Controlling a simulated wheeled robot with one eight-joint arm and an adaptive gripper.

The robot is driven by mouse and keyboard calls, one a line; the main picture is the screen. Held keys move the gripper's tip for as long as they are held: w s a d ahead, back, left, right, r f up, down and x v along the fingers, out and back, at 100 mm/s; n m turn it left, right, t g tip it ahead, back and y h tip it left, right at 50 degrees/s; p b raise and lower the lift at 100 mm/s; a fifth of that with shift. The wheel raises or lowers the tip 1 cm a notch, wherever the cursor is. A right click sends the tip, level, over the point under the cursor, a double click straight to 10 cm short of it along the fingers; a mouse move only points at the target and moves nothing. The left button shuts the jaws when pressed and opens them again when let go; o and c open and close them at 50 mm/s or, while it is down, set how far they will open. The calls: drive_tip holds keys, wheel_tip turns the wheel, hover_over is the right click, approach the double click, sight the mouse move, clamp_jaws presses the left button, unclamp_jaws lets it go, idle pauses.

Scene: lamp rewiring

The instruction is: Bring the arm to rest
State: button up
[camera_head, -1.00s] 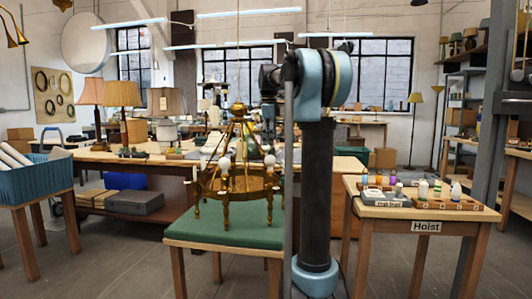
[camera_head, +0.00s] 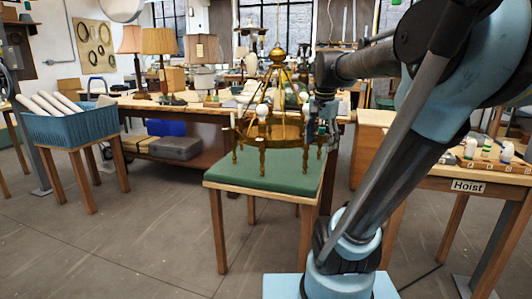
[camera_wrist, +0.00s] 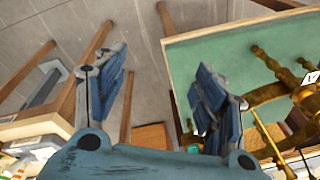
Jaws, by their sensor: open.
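A brass chandelier (camera_head: 262,132) with several white bulb holders stands upright on a green-topped table (camera_head: 250,176). In the wrist view the chandelier's brass arms (camera_wrist: 275,92) show at the right, over the green tabletop (camera_wrist: 215,52). My gripper (camera_wrist: 158,82) is open, with nothing between its two blue fingers. Its right finger is seen in front of the table's edge, near the brass arms; I cannot tell how far apart they are. In the head view my arm leans across the right side, and its far end is beside the chandelier, partly hidden.
A blue basket (camera_head: 70,130) of white rolls stands at the left. Lamps (camera_head: 158,42) crowd the back workbench. The floor (camera_head: 130,240) at front left is clear.

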drive_tip(key=s+f+n, duration=0.9)
drive_tip(key=s+f, duration=0.8)
drive_tip(key=f, duration=0.3)
drive_tip(key=shift+f, duration=0.3)
drive_tip(key=shift+w+f, duration=0.2)
drive_tip(key=shift+w, duration=0.3)
